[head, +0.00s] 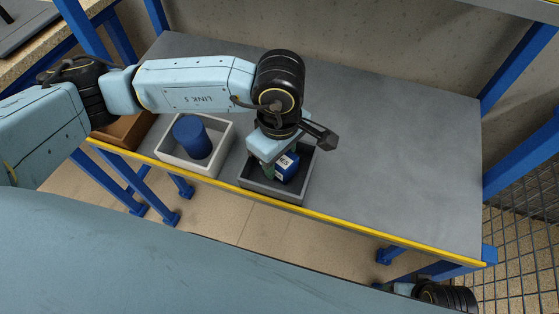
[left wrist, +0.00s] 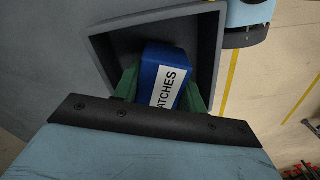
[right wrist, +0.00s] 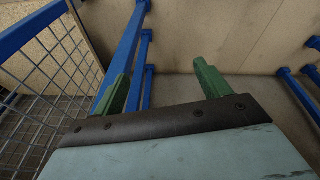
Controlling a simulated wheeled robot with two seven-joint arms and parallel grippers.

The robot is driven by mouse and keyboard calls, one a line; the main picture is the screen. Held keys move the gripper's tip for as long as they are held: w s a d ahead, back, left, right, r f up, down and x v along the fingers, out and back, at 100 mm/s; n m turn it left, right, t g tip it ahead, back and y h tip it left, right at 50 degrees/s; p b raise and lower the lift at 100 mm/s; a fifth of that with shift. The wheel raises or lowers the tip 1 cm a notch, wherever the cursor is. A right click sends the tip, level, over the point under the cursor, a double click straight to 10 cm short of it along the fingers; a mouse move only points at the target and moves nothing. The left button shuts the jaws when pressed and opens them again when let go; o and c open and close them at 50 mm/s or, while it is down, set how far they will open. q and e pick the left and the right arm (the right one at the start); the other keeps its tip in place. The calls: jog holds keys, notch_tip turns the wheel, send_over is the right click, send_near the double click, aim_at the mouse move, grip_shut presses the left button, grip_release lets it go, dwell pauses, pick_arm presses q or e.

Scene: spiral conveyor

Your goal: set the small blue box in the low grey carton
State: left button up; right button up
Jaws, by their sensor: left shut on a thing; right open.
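The small blue box (head: 288,165) has a white label; in the left wrist view (left wrist: 163,78) the label reads "ATCHES". My left gripper (head: 277,170) is shut on it, with a green finger on each side in the left wrist view (left wrist: 160,92). The low grey carton (head: 270,194) stands at the table's front edge. The box is over or inside the carton's opening; I cannot tell whether it touches the floor of the carton. The carton also shows around the box in the left wrist view (left wrist: 207,52). My right gripper (right wrist: 160,82) is open and empty, away from the table.
A white carton (head: 214,166) holding a blue cylinder (head: 192,137) stands left of the grey carton. A brown box (head: 123,130) is further left, partly behind my arm. The grey table (head: 400,150) is bare on the right. A yellow strip (head: 370,237) marks its front edge.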

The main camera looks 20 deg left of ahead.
pick_arm(q)
jog(key=shift+f, duration=0.5)
jog(key=o, duration=1)
jog(key=shift+r, duration=0.2)
notch_tip(320, 180, up, 12)
jog(key=p, duration=0.2)
jog(key=shift+f+p, duration=0.15)
jog(key=shift+p, duration=0.25)
pick_arm(e)
jog(key=s+d+f, duration=0.1)
jog(key=d+f, duration=0.2)
jog(key=f, duration=0.2)
jog(key=shift+s+d+f+h, duration=0.15)
jog(key=shift+s+f+h, duration=0.15)
jog(key=shift+s, duration=0.05)
